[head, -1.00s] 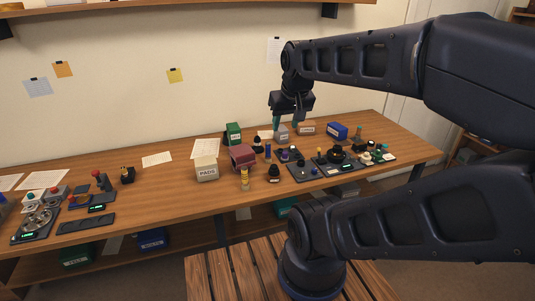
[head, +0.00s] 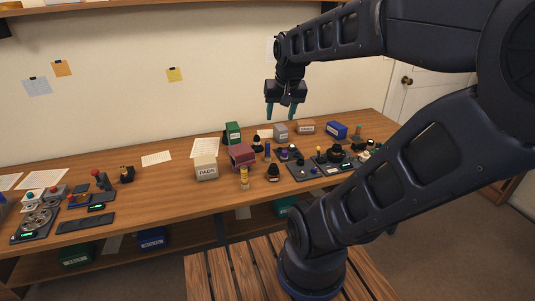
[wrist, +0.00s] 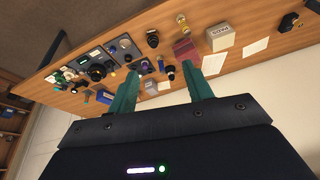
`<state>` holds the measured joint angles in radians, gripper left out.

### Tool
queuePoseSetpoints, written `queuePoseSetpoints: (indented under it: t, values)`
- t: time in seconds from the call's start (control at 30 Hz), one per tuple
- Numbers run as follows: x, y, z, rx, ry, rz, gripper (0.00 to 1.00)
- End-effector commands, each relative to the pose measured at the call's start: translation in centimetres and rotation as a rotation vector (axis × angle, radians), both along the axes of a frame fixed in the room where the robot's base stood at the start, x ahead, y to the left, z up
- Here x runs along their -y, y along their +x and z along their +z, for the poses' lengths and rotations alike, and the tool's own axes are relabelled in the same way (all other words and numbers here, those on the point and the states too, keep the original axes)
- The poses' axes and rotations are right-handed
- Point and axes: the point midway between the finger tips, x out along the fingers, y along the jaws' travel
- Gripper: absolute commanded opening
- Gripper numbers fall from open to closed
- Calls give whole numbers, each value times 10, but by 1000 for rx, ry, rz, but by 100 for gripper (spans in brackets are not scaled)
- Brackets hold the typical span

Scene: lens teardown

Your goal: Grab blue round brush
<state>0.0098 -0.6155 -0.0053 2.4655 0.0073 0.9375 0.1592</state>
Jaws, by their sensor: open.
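A small upright blue item (head: 267,150), which looks like the blue round brush, stands on the wooden bench just right of the maroon box in the head view. It also shows as a blue shape (wrist: 170,73) between my fingers in the wrist view, beyond the fingertips. Its bristles are too small to make out. My gripper (head: 281,114) points down, open and empty, above the back of the bench. In the wrist view the teal fingers (wrist: 161,75) are spread apart, touching nothing.
A maroon box (head: 242,156) and a PADS box (head: 206,169) stand left of the blue item. A yellow-banded item (head: 244,178) and a black-domed one (head: 273,173) are in front. Dark trays with parts (head: 302,173) lie right; a green box (head: 233,130) stands behind.

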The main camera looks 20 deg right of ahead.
Motion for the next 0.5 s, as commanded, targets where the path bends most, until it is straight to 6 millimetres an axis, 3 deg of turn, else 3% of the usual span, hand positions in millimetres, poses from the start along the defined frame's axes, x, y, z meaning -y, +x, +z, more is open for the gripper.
queuePoseSetpoints:
  t: [0.5]
  values:
    - [16, 123, -22, -118, 130, -407, 51]
